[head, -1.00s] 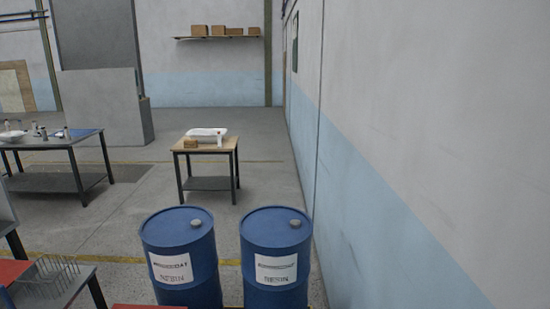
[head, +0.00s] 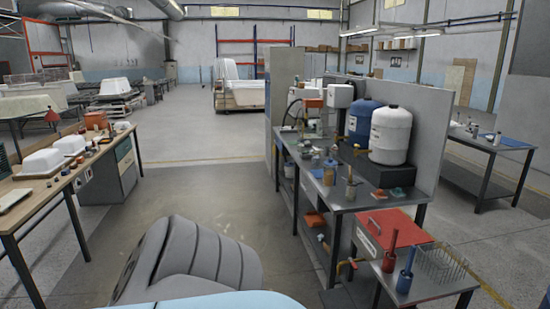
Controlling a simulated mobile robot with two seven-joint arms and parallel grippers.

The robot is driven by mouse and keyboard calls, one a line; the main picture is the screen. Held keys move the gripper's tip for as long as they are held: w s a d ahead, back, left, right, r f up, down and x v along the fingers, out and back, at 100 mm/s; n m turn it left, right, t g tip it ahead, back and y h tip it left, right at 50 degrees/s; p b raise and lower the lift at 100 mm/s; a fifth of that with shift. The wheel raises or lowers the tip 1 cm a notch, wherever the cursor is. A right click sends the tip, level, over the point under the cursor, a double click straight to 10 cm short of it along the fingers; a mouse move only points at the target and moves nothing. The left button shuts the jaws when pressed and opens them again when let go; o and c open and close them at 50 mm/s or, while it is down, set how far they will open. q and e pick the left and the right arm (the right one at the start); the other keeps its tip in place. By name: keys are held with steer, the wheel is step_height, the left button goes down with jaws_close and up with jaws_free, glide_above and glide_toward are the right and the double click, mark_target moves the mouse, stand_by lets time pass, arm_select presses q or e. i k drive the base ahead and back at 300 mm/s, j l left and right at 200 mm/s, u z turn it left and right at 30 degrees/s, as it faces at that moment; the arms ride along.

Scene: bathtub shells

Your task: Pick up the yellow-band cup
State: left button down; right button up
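I cannot make out a cup with a yellow band in the head view. Several small containers stand on the grey workbench (head: 345,203) at centre right, including a jar-like one (head: 350,191), but they are too small to tell a band. More small items lie on the wooden table (head: 25,216) at the left, also too small to identify. Neither of my grippers is in view.
A blue tank (head: 362,124) and a white tank (head: 390,137) stand on the workbench before a grey panel. A red-topped bench with a wire rack (head: 440,266) is at the lower right. Open floor (head: 215,190) lies between the left table and the workbench.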

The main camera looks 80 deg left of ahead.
mark_target(315, 159)
steer(key=u, duration=0.45)
steer(key=l+u, duration=0.1)
steer(key=u, duration=0.8)
steer(key=l+u, duration=0.1)
steer(key=u, duration=0.8)
steer(key=i+j+u, duration=0.35)
steer(key=i+u, duration=0.15)
steer(key=i, duration=0.55)
steer(key=i+u, duration=0.5)
steer(key=i, duration=0.55)
steer(key=i+j+z, duration=0.1)
steer(key=i+z, duration=0.2)
steer(key=i, duration=1.35)
steer(key=i+z, duration=0.25)
steer(key=i, duration=0.25)
steer(key=i+j+z, duration=0.1)
steer(key=i+z, duration=0.15)
steer(key=i, duration=0.25)
steer(key=i+j+z, duration=0.25)
steer(key=i, duration=0.2)
steer(key=i+z, duration=0.3)
steer(key=z, duration=0.15)
steer(key=i+j+z, duration=0.15)
steer(key=i+z, duration=0.25)
steer(key=i+j+z, duration=0.2)
steer(key=z, duration=0.25)
